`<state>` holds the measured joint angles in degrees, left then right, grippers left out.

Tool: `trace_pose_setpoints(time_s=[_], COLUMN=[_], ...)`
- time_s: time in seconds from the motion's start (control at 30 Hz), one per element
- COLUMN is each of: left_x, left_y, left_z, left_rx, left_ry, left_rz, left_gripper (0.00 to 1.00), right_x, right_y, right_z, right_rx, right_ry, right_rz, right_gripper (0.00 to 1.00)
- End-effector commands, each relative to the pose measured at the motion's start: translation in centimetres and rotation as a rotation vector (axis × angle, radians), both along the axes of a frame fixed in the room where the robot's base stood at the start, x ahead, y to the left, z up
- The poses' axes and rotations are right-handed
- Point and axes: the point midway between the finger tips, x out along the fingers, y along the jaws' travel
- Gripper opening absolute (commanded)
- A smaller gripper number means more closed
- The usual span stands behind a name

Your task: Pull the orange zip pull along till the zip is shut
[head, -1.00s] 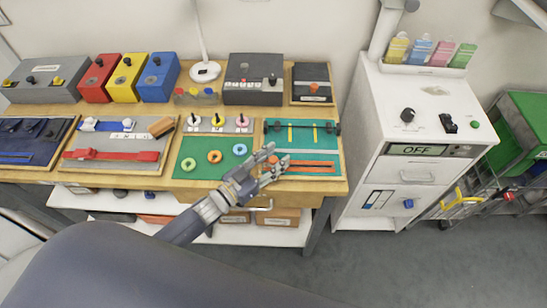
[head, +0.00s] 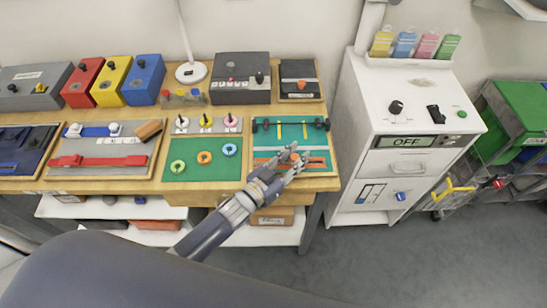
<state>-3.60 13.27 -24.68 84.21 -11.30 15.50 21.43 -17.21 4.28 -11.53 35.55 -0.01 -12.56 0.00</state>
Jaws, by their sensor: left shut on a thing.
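The zip lies along the front part of a teal board (head: 290,143) at the right end of the wooden table. Its orange-red tape shows on the right (head: 318,165) of my left gripper, and a short orange stretch shows on the left. My left gripper (head: 292,158) reaches in from below left and is shut at the zip line, around the middle of the board. The orange zip pull is mostly hidden between its fingers. My right gripper is not in view.
A green board with coloured rings (head: 204,170) lies just left of the teal board. Black-ended bars with yellow straps (head: 279,130) sit at the teal board's back. A white cabinet marked OFF (head: 395,160) stands to the right, across a gap.

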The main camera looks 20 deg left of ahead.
Motion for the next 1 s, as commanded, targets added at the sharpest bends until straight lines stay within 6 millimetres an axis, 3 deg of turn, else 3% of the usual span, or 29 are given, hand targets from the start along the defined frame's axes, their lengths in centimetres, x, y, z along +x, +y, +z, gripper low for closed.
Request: trace_pose_setpoints(time_s=[0.1,0.3,0.8,0.83,0.87,1.0], left_x=[0.9,1.7,2.0,2.0,2.0,1.9], left_y=[-2.6,-5.4,-6.4,-6.4,-6.4,-6.4], left_z=[0.0,0.1,0.2,0.2,0.3,0.2], left_rx=[-0.005,-0.004,-0.001,-0.001,-0.001,-0.001], left_ry=[-0.004,-0.005,-0.005,-0.005,-0.005,-0.004], left_rz=[0.0,0.0,0.0,0.0,0.0,0.0], left_gripper=[0.0,0.0,0.0,0.34,0.4,0.4], right_x=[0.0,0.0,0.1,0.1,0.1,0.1], right_y=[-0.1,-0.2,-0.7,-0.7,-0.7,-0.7], right_z=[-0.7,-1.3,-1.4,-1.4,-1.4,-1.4], right_rx=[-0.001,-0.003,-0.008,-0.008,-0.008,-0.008], right_ry=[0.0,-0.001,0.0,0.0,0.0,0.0], right_rz=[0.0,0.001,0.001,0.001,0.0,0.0], right_gripper=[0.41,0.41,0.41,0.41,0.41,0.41])
